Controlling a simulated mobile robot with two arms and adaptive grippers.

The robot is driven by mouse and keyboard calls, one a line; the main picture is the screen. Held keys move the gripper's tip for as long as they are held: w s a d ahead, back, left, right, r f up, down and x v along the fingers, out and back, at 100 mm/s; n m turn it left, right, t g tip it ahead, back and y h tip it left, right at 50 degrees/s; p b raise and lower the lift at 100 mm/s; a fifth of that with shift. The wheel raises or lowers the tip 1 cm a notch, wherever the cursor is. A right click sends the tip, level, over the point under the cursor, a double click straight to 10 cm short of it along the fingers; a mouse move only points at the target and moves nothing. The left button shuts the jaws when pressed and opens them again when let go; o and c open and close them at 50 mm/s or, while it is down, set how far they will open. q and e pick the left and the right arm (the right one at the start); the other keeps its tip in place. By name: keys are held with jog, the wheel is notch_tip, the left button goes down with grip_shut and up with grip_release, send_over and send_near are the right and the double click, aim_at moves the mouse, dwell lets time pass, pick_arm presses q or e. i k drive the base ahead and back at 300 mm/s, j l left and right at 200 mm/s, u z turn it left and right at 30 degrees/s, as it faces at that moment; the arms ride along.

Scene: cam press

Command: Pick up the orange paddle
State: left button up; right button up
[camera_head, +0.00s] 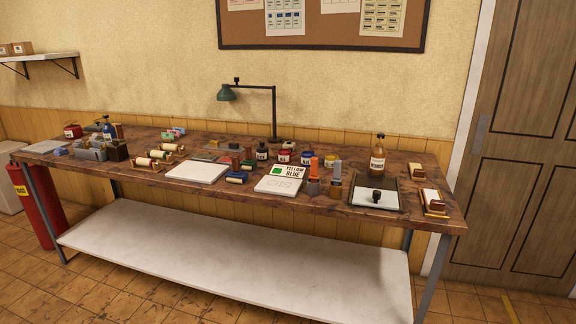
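On the workbench, right of centre, a bright orange upright piece (313,166) stands in or on a dark grey base. It looks like the orange paddle, but it is too small to be sure. A second, smaller orange-red piece (330,159) shows just behind and right of it. Neither of my grippers is in view.
The long wooden bench (140,180) is crowded with jars, rollers and a white slab (197,172). A brown bottle (378,156) and a dark tray (398,206) stand to the right. Floor in front is clear.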

aim_at(314, 175)
jog(key=i+j+z, duration=0.25)
jog(key=i, duration=0.35)
jog(key=i+j+z, duration=0.25)
jog(key=i+j, duration=0.3)
